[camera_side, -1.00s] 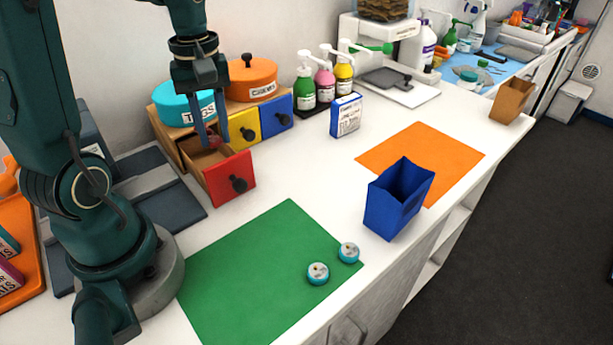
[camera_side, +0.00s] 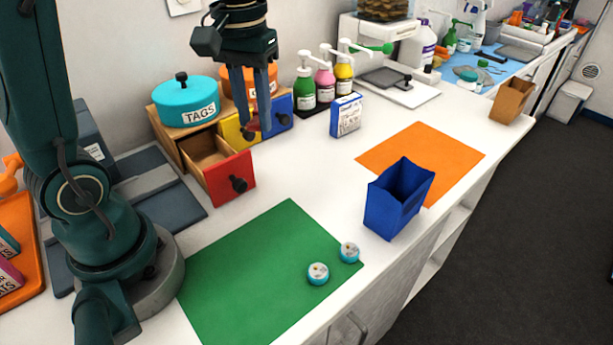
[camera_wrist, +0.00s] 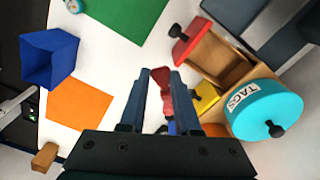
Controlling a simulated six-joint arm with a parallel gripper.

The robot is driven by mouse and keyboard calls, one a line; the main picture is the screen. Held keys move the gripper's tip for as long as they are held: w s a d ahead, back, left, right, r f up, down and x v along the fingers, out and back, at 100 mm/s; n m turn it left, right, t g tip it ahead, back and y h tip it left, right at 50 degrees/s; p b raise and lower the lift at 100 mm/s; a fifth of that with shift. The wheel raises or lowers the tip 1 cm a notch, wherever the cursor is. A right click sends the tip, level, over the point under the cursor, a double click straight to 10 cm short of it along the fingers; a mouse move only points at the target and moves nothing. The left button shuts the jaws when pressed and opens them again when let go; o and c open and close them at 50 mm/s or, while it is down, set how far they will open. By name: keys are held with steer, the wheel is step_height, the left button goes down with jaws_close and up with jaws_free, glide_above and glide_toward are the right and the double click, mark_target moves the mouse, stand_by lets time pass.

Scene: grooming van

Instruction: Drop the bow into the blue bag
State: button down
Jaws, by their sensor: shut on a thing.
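My gripper (camera_side: 259,130) is shut on a small red bow (camera_side: 252,127) and holds it in the air in front of the yellow and blue drawers. In the wrist view the red bow (camera_wrist: 166,95) shows between the two fingers. The blue bag (camera_side: 397,200) stands upright and open-topped at the counter's front edge, partly over the orange mat, to the right of my gripper and apart from it. The blue bag also shows at the left of the wrist view (camera_wrist: 50,58).
The red drawer (camera_side: 230,177) is pulled out and looks empty. A green mat (camera_side: 250,265) holds two small tins (camera_side: 318,273). A white-and-blue box (camera_side: 346,116) and pump bottles (camera_side: 324,82) stand behind. An orange mat (camera_side: 425,150) lies flat. The counter between is clear.

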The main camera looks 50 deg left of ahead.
steer(key=m, duration=0.2)
steer(key=d+r+m, duration=0.1)
steer(key=r+m, duration=0.1)
steer(key=m, duration=0.1)
steer(key=shift+s+d+m, duration=0.1)
steer(key=shift+d+m, duration=0.2)
steer(key=shift+d, duration=0.05)
steer(key=m, duration=0.4)
glide_above(279, 260)
step_height(279, 260, down, 13)
steer(key=shift+r, duration=0.15)
steer(key=shift+f, duration=2.05)
